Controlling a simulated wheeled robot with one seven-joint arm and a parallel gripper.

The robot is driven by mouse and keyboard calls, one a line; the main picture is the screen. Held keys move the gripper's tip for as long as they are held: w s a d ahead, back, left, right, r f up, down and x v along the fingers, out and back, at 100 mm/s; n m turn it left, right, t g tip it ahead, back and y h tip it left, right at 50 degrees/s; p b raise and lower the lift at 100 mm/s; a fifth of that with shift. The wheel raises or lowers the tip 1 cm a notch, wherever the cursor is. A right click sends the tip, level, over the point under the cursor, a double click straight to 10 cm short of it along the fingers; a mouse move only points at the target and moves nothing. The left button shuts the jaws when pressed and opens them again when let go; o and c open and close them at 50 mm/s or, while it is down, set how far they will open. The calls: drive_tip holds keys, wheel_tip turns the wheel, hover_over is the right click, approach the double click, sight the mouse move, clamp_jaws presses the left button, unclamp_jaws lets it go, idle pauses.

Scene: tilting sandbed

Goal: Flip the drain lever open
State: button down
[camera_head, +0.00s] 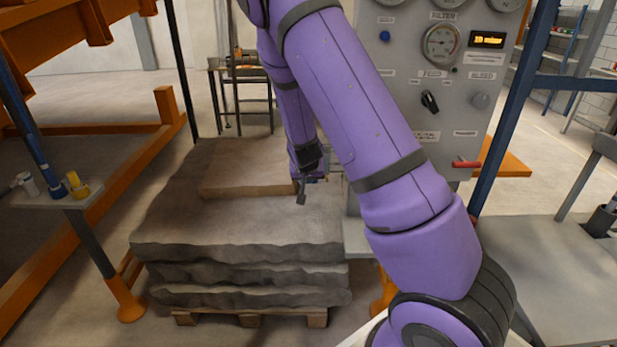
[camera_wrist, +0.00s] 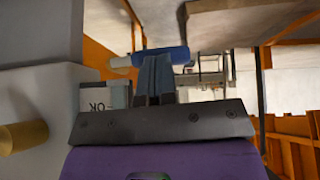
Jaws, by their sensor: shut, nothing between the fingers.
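In the wrist view a lever with a blue grip (camera_wrist: 160,56) and a pale end at its left lies across the tips of my gripper (camera_wrist: 154,66). The fingers are shut together with nothing between them; whether they touch the grip I cannot tell. No readable label marks this as the drain lever. In the head view my gripper (camera_head: 303,190) is small and partly dark, left of the grey control panel (camera_head: 462,95), and my arm hides much of the panel's left side. A red-handled lever (camera_head: 466,164) sits low on the panel's right.
Stacked stone slabs (camera_head: 240,240) on a pallet stand below my gripper. An orange frame (camera_head: 150,180) is at the left and a grey table (camera_head: 555,270) at the right. In the wrist view a brass-coloured knob (camera_wrist: 22,137) sticks out from a grey block at the left.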

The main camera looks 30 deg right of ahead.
drive_tip(key=shift+a+f+h, duration=0.15)
drive_tip(key=shift+f+h, duration=0.1)
drive_tip(key=shift+h, duration=0.05)
wheel_tip(320, 180, down, 6)
drive_tip(key=d+n+g+h, duration=0.1)
drive_tip(key=n+g+h, duration=0.3)
drive_tip(key=h, duration=0.5)
drive_tip(key=shift+s+g+h, duration=0.3)
drive_tip(key=shift+r, duration=0.1)
idle(0.4)
drive_tip(key=shift+r, duration=0.7)
drive_tip(key=shift+a, duration=0.1)
